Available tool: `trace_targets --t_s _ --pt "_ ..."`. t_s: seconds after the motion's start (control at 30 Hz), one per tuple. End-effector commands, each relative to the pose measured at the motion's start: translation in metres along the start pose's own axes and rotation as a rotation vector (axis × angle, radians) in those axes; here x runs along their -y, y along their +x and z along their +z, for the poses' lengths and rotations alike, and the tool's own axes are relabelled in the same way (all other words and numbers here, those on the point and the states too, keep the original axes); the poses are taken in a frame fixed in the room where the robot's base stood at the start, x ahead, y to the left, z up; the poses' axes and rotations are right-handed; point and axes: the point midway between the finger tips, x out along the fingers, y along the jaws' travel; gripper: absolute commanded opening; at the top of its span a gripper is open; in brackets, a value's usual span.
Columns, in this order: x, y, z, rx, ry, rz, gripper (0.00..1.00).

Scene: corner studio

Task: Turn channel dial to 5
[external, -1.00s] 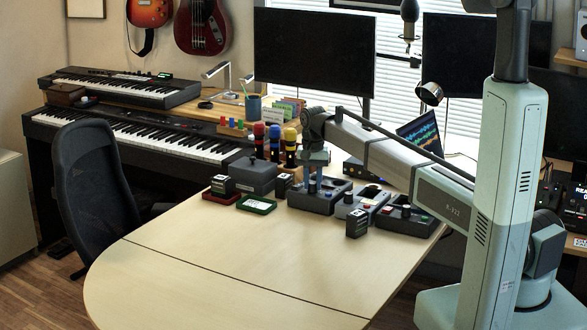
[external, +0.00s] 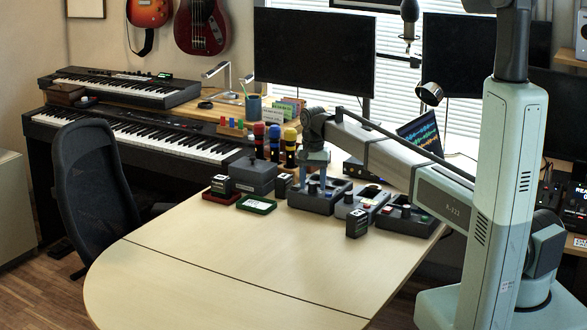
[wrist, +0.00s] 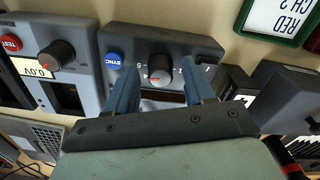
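The channel dial is a round black knob (wrist: 161,69) with a red pointer mark, on a grey box (wrist: 203,45) with a blue SYNC button (wrist: 114,59). Small white numerals ring the knob, and a 5 seems to show left of it. The pointer's exact setting is hard to read. My gripper (wrist: 164,84) is open, with one blue finger on each side of the knob in the wrist view. Contact with the knob cannot be told. In the external view my gripper (external: 314,178) points down over the grey box (external: 317,203), hiding the knob.
A green-framed card (external: 256,204) and a small dark block (external: 357,224) lie near. The front of the table (external: 230,270) is clear.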

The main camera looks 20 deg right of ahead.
Motion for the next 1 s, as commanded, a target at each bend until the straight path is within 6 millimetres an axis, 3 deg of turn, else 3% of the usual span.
trace_targets --t_s 0.37,1.0 --pt "0.001 -0.007 -0.001 -0.001 -0.001 -0.001 0.54" --pt "0.001 -0.117 -0.001 -0.001 0.0 -0.001 0.54"
